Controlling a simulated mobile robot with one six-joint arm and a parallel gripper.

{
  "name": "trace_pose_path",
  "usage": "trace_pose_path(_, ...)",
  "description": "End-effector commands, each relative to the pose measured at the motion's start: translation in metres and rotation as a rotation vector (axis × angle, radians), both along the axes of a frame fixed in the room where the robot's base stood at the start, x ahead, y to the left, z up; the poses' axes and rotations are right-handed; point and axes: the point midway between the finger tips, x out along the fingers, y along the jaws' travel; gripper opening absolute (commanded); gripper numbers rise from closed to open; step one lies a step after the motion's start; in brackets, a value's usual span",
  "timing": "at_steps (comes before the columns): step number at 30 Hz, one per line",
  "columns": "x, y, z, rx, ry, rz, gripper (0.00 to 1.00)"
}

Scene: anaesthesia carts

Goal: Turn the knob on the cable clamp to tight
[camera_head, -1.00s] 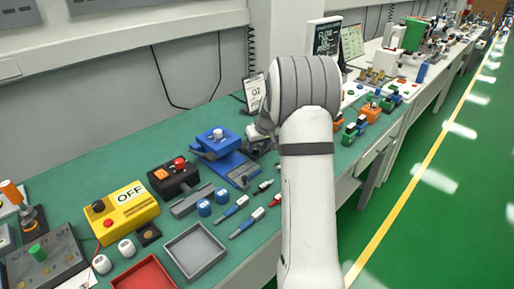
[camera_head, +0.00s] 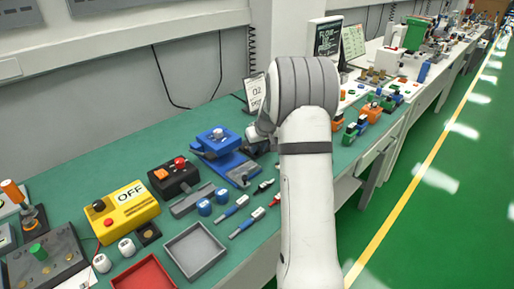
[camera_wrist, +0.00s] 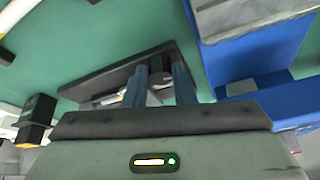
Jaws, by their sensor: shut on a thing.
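The knob sits over a dark grey plate (camera_wrist: 100,88), which looks like the base of the cable clamp and lies on the green bench top. The fingers hide much of the knob, and I cannot read any tight mark or its angle. In the head view my arm hides the fingertips and most of the clamp.
A blue fixture (camera_head: 228,163) stands just left of my wrist and fills the right of the wrist view (camera_wrist: 255,60). A sign (camera_head: 254,93) stands behind. Several pens, a grey tray (camera_head: 194,251) and a yellow OFF box (camera_head: 125,209) lie nearer. The floor at right is clear.

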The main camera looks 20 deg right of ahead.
Motion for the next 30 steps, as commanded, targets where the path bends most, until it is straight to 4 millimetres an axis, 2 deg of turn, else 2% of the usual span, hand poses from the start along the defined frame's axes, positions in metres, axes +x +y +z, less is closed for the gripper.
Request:
trace_pose_path(8, 0.0, 0.0008, 0.0006, 0.009, 0.006, -0.057, 0.01)
trace_pose_path(30, 0.001, 0.0025, -0.0015, 0.008, 0.003, -0.498, 0.01)
